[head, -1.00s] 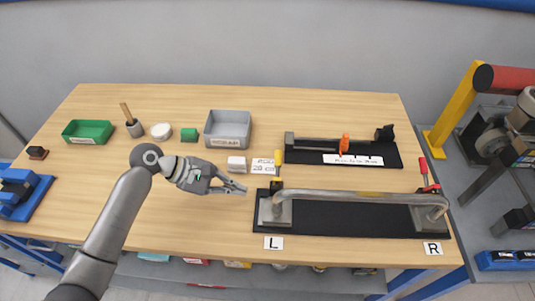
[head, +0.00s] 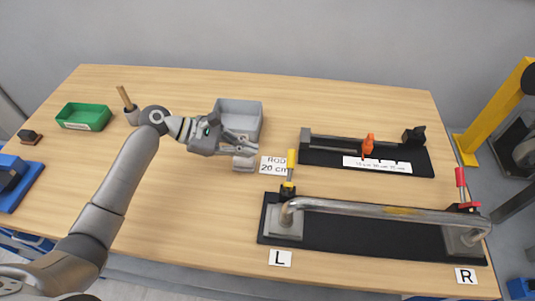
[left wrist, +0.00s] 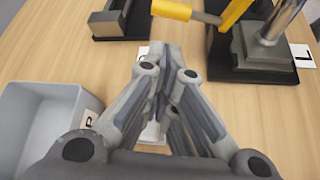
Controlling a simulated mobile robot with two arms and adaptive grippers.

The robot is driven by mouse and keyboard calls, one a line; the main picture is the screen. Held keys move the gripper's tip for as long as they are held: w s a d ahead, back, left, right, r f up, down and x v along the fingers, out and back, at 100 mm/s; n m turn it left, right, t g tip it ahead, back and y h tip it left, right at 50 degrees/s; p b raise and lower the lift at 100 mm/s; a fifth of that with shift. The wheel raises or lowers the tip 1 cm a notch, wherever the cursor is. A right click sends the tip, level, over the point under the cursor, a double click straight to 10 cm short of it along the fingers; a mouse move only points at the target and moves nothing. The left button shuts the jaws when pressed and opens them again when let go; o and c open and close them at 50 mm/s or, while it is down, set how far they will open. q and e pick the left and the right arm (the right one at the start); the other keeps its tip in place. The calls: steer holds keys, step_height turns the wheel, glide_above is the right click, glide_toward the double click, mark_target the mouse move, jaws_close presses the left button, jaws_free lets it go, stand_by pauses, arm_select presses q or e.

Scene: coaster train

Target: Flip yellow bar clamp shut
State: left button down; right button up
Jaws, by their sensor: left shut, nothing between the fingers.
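The yellow-handled bar clamp (head: 290,170) stands upright at the left end of the black fixture (head: 345,227), beside the L label (head: 280,258). A bent metal bar (head: 370,208) lies across the fixture. In the left wrist view the yellow handle (left wrist: 171,10) shows at the top, beyond the fingers. My left gripper (head: 248,153) is shut and empty, left of the yellow handle and apart from it, over the white block near the grey bin. The gripper's fingers (left wrist: 160,80) fill the middle of the left wrist view. My right gripper is not in view.
A grey bin (head: 252,107) is behind my left gripper. A red-handled clamp (head: 461,185) is at the fixture's right end, near the R label (head: 466,276). A measuring jig (head: 320,155) is behind. The front left table is clear.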

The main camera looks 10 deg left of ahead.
mark_target(290, 170)
arm_select(q)
steer(key=p+x, duration=0.1)
steer(key=x, duration=0.7)
steer(key=shift+d+p, duration=0.2)
steer(key=shift+p, duration=0.15)
steer(key=shift+d+f, duration=0.4)
steer(key=shift+d, duration=0.1)
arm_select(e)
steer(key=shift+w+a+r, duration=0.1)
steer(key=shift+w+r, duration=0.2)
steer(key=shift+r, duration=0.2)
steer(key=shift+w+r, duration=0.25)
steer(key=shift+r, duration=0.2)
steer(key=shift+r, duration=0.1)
arm_select(q)
steer(key=shift+r+p, duration=0.3)
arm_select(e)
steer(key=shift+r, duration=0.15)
